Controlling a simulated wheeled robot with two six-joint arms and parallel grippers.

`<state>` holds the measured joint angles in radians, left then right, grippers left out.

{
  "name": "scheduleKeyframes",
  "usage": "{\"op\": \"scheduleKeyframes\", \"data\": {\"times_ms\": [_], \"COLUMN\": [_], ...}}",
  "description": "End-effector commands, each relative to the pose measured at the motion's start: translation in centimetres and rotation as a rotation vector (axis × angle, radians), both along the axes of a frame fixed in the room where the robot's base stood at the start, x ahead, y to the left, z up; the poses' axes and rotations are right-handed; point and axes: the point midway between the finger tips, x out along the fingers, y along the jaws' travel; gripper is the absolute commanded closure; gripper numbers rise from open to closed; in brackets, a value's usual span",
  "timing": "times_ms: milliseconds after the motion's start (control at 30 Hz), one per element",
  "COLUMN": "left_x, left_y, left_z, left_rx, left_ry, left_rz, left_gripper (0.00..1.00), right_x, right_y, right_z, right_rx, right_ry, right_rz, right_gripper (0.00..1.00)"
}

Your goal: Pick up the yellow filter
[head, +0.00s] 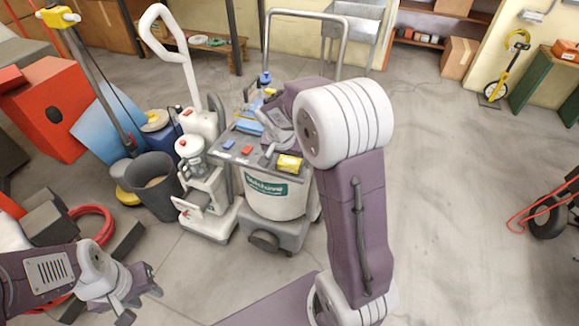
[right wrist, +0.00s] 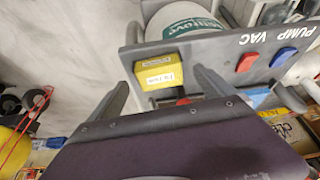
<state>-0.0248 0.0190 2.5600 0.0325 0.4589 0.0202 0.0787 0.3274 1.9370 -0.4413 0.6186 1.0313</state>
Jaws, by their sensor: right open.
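The yellow filter (head: 289,164) is a small yellow block with a white label, on the grey top of the pump cart (head: 275,200). In the right wrist view the filter (right wrist: 152,75) lies between and just beyond the fingertips of my open right gripper (right wrist: 160,80). I cannot tell whether they touch it. In the head view my right arm hides part of the cart, and its gripper (head: 268,138) is over the cart top. My left gripper (head: 142,294) is open and empty at the lower left, away from the cart.
A white pump unit (head: 203,180) and a dark bucket (head: 155,185) stand left of the cart. The floor on the right is mostly clear.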

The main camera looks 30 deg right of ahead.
Motion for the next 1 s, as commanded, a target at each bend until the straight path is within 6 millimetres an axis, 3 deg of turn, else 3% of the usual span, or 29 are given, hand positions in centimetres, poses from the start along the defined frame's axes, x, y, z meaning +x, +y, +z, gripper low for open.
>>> {"op": "scheduleKeyframes", "data": {"times_ms": [100,333,567,833,1000], "left_x": [0.0,0.0,0.0,0.0,0.0], "left_y": [0.0,0.0,0.0,0.0,0.0], "left_z": [-0.6,-0.5,-0.5,-0.3,0.6], "left_rx": [0.000,0.000,0.000,0.000,0.000], "left_ry": [0.000,0.000,0.000,0.000,0.000], "left_rz": [0.000,0.000,0.000,0.000,0.000], "left_gripper": [0.64,0.64,0.64,0.64,0.64], "right_x": [0.4,0.4,0.4,0.4,0.5], "right_y": [-0.4,-0.4,-0.4,-0.4,-0.4], "right_z": [-1.4,-1.4,-1.4,-1.2,0.7], "right_rx": [0.001,0.000,0.001,0.001,0.000], "right_ry": [0.000,-0.002,-0.001,-0.001,-0.004], "right_rz": [-0.001,-0.001,-0.001,-0.001,-0.001], "right_gripper": [0.06,0.06,0.70,0.72,0.72]}}
